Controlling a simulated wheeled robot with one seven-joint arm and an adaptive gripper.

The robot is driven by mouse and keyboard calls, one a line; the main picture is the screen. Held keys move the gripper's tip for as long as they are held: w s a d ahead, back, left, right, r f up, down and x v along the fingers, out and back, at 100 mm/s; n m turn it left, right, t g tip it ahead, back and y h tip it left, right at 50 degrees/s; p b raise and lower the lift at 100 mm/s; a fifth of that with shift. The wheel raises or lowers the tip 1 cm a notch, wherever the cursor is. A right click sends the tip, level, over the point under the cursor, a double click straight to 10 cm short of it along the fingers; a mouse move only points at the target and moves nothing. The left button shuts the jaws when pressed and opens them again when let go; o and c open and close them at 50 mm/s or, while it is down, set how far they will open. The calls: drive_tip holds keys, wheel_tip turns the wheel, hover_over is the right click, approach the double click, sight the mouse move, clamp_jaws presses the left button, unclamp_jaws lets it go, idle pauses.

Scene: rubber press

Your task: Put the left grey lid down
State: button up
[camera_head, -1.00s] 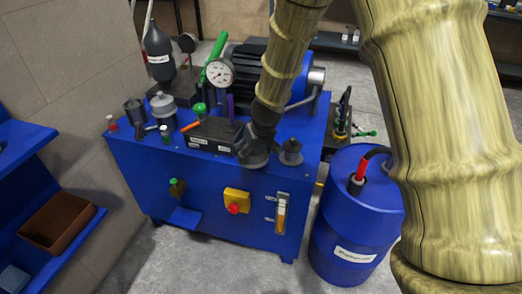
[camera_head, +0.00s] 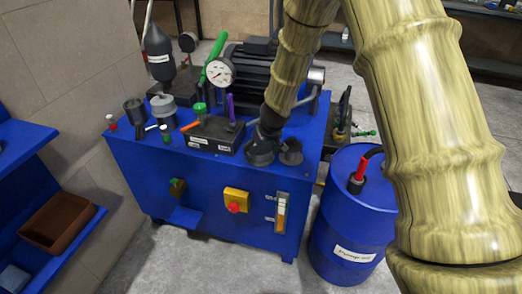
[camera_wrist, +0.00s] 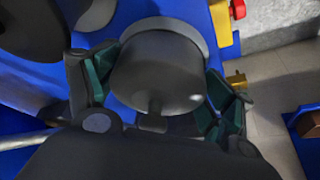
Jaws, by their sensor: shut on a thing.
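My gripper (camera_head: 265,139) is at the front right of the blue tank's top (camera_head: 205,167). In the wrist view its green-padded fingers (camera_wrist: 160,82) are shut on a grey lid (camera_wrist: 156,62) with a small knob. The held lid (camera_head: 260,157) is low over the tank top, and a lighter grey rim (camera_wrist: 200,25) shows beside and behind it. I cannot tell whether the lid rests on the surface. A second dark grey lid (camera_head: 291,154) stands close on its right; a dark round shape (camera_wrist: 38,25) in the wrist view's upper left may be it.
A black labelled box (camera_head: 215,136) and a pressure gauge (camera_head: 220,72) are left of my gripper. A dark motor (camera_head: 255,70) stands behind. A yellow box with a red button (camera_head: 236,201) is on the tank's front. A blue drum (camera_head: 350,225) stands right.

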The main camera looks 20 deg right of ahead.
drive_tip(key=shift+f, duration=0.2)
drive_tip(key=o, duration=0.8)
drive_tip(key=shift+r, duration=0.1)
drive_tip(key=p+v, duration=0.1)
drive_tip(key=v, duration=1.1)
drive_tip(key=shift+w+r, duration=0.1)
